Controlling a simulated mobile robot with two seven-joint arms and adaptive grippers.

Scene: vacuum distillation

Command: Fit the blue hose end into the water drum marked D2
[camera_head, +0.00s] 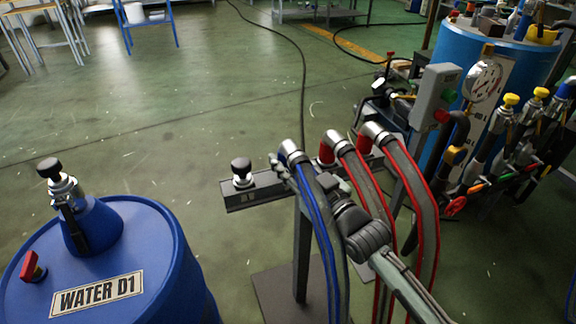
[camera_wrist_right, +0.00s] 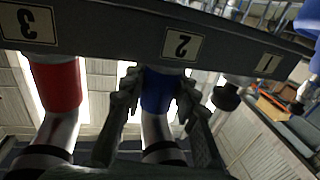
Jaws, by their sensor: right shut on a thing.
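The blue hose end (camera_head: 291,151) sits at the rack bar (camera_head: 262,190), with its blue-striped hose (camera_head: 318,225) hanging down. In the right wrist view its blue collar (camera_wrist_right: 159,92) is under the label 2. My right gripper (camera_head: 303,174) is shut on this hose end, its fingers on either side of the collar; the grip also shows in the wrist view (camera_wrist_right: 157,98). A blue drum (camera_head: 185,262) at the lower left is marked WATER D1. No label D2 is readable. My left gripper is out of view.
Two red hose ends (camera_head: 333,145) (camera_head: 378,134) are close beside the blue one. A black-knobbed plug (camera_head: 241,173) stands on the bar's left. A blue tank with a gauge (camera_head: 484,80) and several valves crowds the right. The floor behind is mostly open.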

